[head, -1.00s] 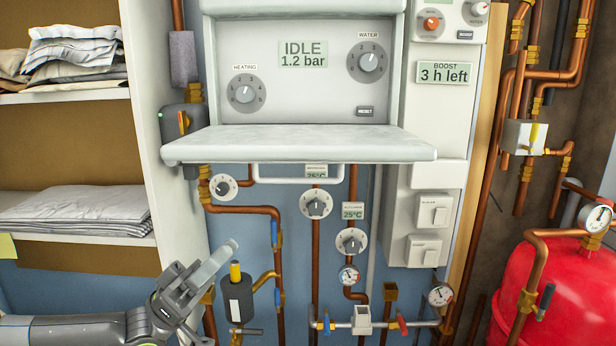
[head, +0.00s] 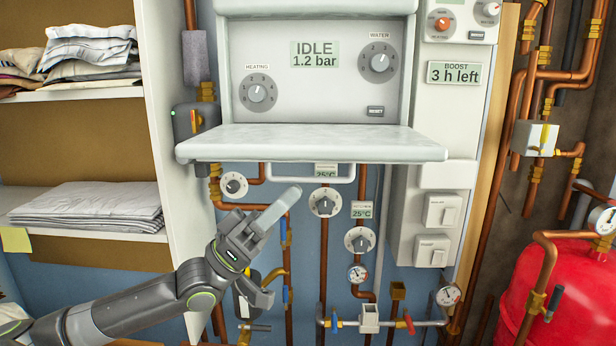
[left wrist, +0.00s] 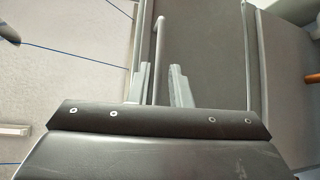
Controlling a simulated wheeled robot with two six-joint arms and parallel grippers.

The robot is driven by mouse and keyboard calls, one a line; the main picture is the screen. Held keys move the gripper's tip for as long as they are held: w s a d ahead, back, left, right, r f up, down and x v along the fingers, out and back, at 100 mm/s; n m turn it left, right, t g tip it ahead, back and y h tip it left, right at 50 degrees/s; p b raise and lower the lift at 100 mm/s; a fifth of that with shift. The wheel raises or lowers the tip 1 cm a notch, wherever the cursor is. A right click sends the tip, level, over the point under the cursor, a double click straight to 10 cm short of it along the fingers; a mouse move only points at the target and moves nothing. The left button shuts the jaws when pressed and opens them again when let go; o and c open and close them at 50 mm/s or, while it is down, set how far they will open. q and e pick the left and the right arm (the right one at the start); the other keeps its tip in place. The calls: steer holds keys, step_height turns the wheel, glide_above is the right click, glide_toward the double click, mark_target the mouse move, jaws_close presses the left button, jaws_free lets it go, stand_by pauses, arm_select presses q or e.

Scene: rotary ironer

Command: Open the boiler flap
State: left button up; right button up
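The boiler flap (head: 310,143) is a pale grey panel. It stands out roughly level from the boiler in the head view, and the control panel (head: 318,88) above it is exposed. Its bar handle (head: 310,180) hangs below the front edge. My left gripper (head: 283,245) is open and empty, with one fingertip just below the left part of the handle. In the left wrist view, my left gripper (left wrist: 161,88) has its fingers apart, and a thin bar (left wrist: 159,48), apparently the handle, lines up between them. Whether they touch it is unclear. My right gripper is not in view.
Knobs, gauges and copper pipes (head: 324,265) fill the wall below the flap. A white shelf unit (head: 185,240) with folded cloth stands at the left. A box with switches (head: 432,230) and a red tank (head: 560,300) are at the right.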

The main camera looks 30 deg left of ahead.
mark_target(308, 180)
arm_select(q)
steer(key=shift+p+x, duration=0.35)
steer(key=shift+x, duration=2.1)
jaws_close()
